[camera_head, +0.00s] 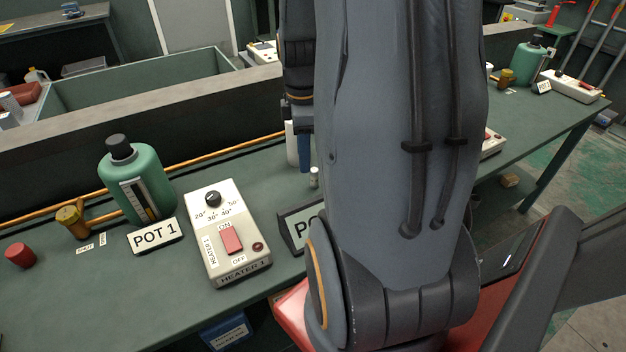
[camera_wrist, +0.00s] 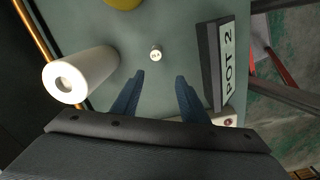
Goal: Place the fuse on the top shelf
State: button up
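A small pale cylinder (camera_wrist: 156,54), which looks like the fuse, stands upright on the green bench top in the wrist view. It has a small mark on its end. It also shows in the head view (camera_head: 313,178), beside my arm. My gripper (camera_wrist: 160,78) points at the bench with its two blue fingers apart and nothing between them. The small cylinder lies just beyond the fingertips, near the middle of the gap. In the head view one blue finger (camera_head: 304,148) shows, and my arm hides the rest. I cannot make out a top shelf.
A larger white cylinder (camera_wrist: 82,75) stands left of the fingers. In the head view the HEATER 1 box (camera_head: 226,260), POT 1 sign (camera_head: 154,236) and green bottle (camera_head: 141,182) stand left of my arm.

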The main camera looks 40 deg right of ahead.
aim_at(315, 170)
jog(key=d, duration=0.1)
jog(key=d+n, duration=0.1)
jog(key=shift+s+d+f, duration=0.3)
jog(key=shift+d, duration=0.1)
jog(key=shift+s+d+f+n, duration=0.1)
jog(key=shift+d+f+n, duration=0.1)
jog(key=shift+n, duration=0.1)
jog(key=shift+f+p, duration=0.7)
jog(key=shift+f, duration=3.05)
jog(key=shift+c, duration=0.2)
grip_shut()
